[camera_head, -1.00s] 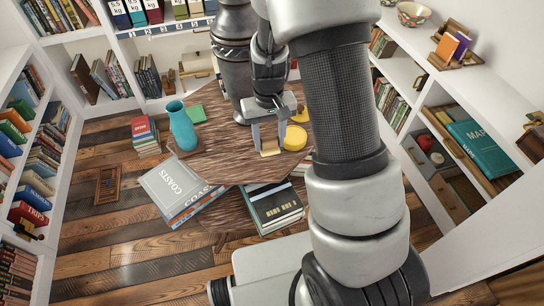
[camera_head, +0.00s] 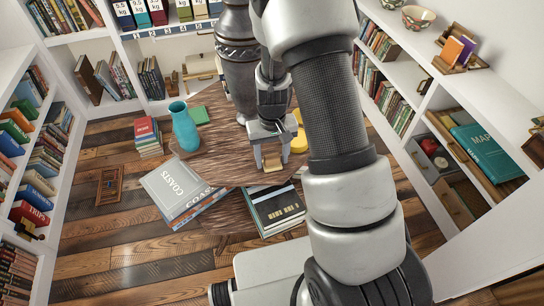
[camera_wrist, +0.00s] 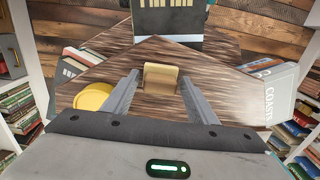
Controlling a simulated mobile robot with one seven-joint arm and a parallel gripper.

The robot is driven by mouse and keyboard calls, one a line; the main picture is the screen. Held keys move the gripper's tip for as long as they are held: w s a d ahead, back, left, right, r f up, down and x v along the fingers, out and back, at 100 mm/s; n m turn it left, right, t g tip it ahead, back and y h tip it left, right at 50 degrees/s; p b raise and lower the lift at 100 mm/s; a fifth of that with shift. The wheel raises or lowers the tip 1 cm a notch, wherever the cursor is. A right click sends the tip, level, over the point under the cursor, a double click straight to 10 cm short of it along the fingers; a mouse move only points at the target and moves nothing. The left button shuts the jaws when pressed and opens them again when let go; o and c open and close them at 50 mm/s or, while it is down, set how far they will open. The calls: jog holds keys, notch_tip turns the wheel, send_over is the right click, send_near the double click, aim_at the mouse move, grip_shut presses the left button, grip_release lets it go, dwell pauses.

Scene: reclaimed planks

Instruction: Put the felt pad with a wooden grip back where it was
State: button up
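The felt pad with a wooden grip, a small tan block (camera_head: 273,164), sits between the fingertips of my gripper (camera_head: 272,160). In the wrist view the pad (camera_wrist: 160,77) is framed by the two fingers of my gripper (camera_wrist: 160,80), with hardly any gap at its sides. My gripper is shut on it, pointing down. The pad is over the near part of the brown plank table top (camera_head: 215,165). I cannot tell whether its underside touches the wood.
A turquoise vase (camera_head: 185,128) and a green book (camera_head: 199,115) are at the table's left. Large books (camera_head: 178,190) lie below its front edge. A dark urn (camera_head: 237,60) stands behind.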

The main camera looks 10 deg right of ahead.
jog(key=shift+o, duration=0.6)
jog(key=shift+r, duration=0.1)
jog(key=shift+r+p, duration=0.25)
jog(key=shift+p, duration=0.05)
notch_tip(320, 180, up, 12)
jog(key=p, duration=0.1)
notch_tip(320, 180, up, 13)
jog(key=t, duration=0.2)
send_over(272, 156)
jog(key=s, duration=0.6)
jog(key=s+r+t, duration=0.3)
jog(key=s+r, duration=0.6)
jog(key=s, duration=0.3)
jog(key=shift+s+t, duration=0.15)
jog(key=shift+t, duration=0.15)
